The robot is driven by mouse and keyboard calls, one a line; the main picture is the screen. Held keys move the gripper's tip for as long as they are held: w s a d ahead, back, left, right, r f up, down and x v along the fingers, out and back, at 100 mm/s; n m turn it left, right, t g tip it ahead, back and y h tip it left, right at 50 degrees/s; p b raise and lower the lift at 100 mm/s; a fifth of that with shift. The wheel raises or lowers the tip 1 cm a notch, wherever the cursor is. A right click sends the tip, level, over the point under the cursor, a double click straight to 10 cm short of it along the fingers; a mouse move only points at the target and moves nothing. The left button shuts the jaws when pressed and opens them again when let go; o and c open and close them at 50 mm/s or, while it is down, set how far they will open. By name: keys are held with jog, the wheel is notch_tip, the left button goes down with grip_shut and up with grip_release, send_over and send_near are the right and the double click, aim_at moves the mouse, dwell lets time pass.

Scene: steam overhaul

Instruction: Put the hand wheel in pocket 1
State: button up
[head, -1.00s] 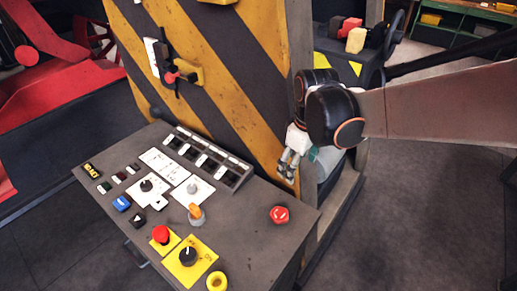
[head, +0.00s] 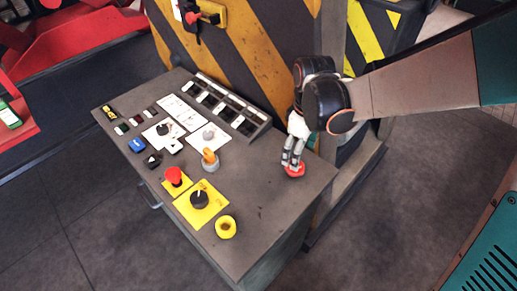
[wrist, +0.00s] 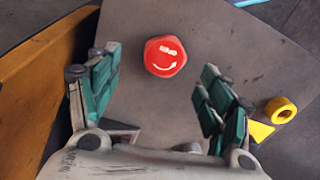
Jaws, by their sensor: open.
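No part in the current views is clearly recognisable as the hand wheel, and I cannot tell which place is pocket 1. My gripper (head: 291,160) points down over the right side of the grey console (head: 262,205). Its fingers are apart and empty in the wrist view (wrist: 157,64). A round red knob (head: 294,171) with a white curved arrow is under the fingertips. In the wrist view the red knob (wrist: 165,56) shows between and beyond the fingertips, with grey surface around it. I cannot tell whether a finger touches it.
The console carries a yellow ring (head: 226,227), a black dial (head: 199,199) on a yellow plate, a red mushroom button (head: 174,175), an orange-topped knob (head: 210,158) and a row of switches (head: 225,108). A yellow-and-black striped panel (head: 245,50) rises behind. The floor at right is open.

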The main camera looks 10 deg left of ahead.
jog(key=shift+s+a+f+b, duration=0.15)
jog(key=shift+f+b, duration=0.8)
jog(key=shift+f, duration=0.55)
jog(key=shift+s+a+f+b, duration=0.1)
jog(key=shift+f+b, duration=0.85)
jog(key=shift+f, duration=0.5)
jog(key=shift+r, duration=0.1)
jog(key=c, duration=1.5)
